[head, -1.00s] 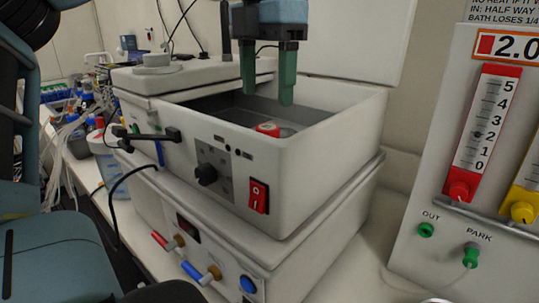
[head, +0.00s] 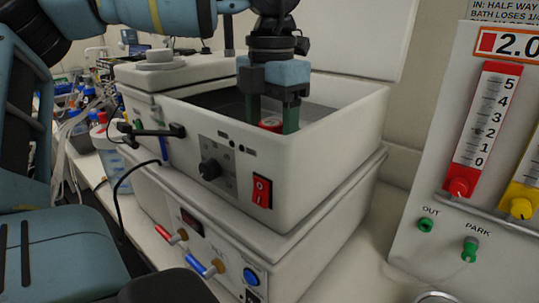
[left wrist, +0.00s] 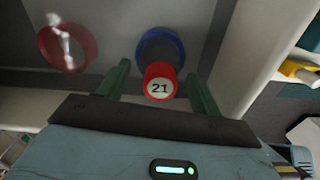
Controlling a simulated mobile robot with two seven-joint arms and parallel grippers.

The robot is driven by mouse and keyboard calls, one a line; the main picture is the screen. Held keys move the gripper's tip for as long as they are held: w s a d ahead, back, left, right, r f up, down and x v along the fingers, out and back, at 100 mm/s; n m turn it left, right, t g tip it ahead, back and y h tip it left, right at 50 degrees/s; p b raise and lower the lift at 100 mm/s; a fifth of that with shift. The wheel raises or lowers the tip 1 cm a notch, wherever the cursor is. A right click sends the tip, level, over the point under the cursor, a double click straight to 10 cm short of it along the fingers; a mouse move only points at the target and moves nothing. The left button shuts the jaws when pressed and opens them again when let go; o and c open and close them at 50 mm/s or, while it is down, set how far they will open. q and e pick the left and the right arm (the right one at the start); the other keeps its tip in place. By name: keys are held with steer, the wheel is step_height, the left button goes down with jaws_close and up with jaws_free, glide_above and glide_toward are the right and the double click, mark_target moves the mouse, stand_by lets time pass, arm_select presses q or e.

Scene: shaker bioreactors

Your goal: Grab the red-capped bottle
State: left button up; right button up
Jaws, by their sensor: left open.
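The red-capped bottle (head: 270,124) stands in the open bath of the white shaker; only its red cap shows above the front wall in the head view. In the left wrist view its red cap (left wrist: 159,80) carries the number 21, and a blue ring (left wrist: 178,47) shows beside it. My left gripper (head: 272,128) points down into the bath, with its green fingers on either side of the cap. The left wrist view shows the fingers apart, with gaps to the cap. The bottle's body is hidden. My right gripper is not in view.
The bath's white walls (head: 330,130) surround the fingers. A red ring (left wrist: 68,60) lies left of the bottle in the left wrist view. A raised lid stands behind the bath. A panel with red and yellow gauges (head: 480,130) stands at the right.

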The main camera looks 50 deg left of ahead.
arm_select(q)
steer(key=shift+f, duration=0.1)
steer(key=shift+c, duration=0.2)
jaws_close()
stand_by(0.4)
step_height(320, 180, up, 18)
steer(key=p, duration=0.1)
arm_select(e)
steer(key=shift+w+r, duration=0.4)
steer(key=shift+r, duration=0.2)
